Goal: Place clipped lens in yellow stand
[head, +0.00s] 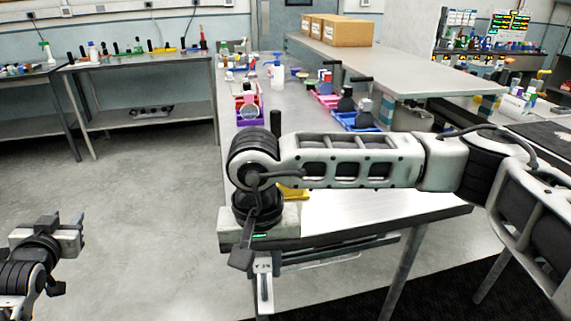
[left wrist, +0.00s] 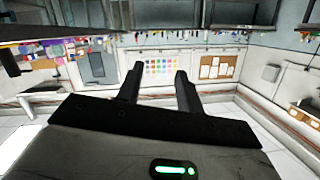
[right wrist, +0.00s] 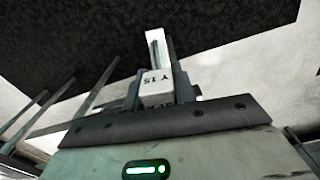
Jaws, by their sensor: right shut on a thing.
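My right gripper (right wrist: 160,85) is shut on a white piece marked "Y 15" (right wrist: 155,82), which I take to be the clipped lens; a pale strip sticks out beyond the fingertips. In the head view my right gripper (head: 262,268) points down in front of the table's near edge, with the held piece (head: 264,287) below table height. A yellow thing, probably the yellow stand (head: 293,193), lies on the table just behind my right arm and is mostly hidden by it. My left gripper (head: 78,232) is open and empty at the lower left, off the table; its fingers stand apart in the left wrist view (left wrist: 156,80).
The long table (head: 400,209) has a bare near end. Further back stand a purple bin (head: 249,118), a pink bin (head: 324,99) and a blue bin (head: 354,122) with tools. Cardboard boxes (head: 348,31) sit on the right bench. Open floor (head: 150,200) lies to the left.

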